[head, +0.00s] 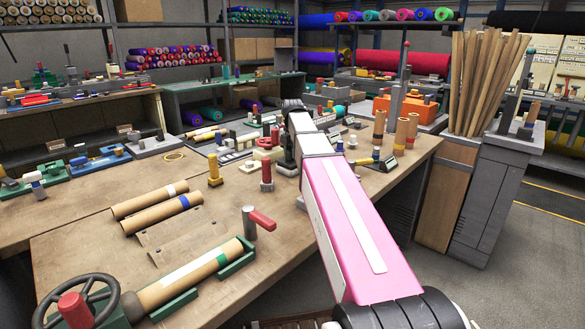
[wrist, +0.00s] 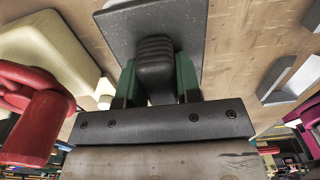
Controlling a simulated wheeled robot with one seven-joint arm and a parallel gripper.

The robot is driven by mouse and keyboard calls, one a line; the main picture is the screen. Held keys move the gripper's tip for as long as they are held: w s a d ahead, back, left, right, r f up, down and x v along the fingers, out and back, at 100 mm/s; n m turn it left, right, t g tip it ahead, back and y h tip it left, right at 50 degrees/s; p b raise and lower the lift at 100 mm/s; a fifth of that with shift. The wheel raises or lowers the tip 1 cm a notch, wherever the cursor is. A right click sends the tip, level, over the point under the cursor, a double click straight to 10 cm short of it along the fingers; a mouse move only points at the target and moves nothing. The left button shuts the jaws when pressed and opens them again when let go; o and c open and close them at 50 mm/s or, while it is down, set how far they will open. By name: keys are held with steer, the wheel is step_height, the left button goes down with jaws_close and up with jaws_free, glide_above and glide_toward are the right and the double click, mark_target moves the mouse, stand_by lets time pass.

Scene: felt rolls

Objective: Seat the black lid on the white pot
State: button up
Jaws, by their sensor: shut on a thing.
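My gripper (wrist: 158,86) has its green fingers shut on a black, ribbed piece (wrist: 155,62). I take this piece for the black lid or its grip; its full shape is hidden by the fingers. Beyond it in the wrist view is a grey speckled square plate (wrist: 187,22); I cannot tell whether the piece touches it. In the head view my gripper (head: 287,166) is at the far end of my pink arm, low over the bench, and what it holds is too small to make out. I cannot pick out the white pot with certainty.
A red piece (wrist: 32,125) and a cream block (wrist: 45,55) stand close on the left in the wrist view. In the head view a red post (head: 266,175) and a yellow one (head: 214,168) stand left of my gripper. Brown rolls (head: 380,128) stand to the right.

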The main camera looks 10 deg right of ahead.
steer(key=shift+f, duration=0.55)
stand_by(0.6)
steer(key=o, duration=1.1)
step_height(320, 180, up, 11)
steer(key=shift+f, duration=0.1)
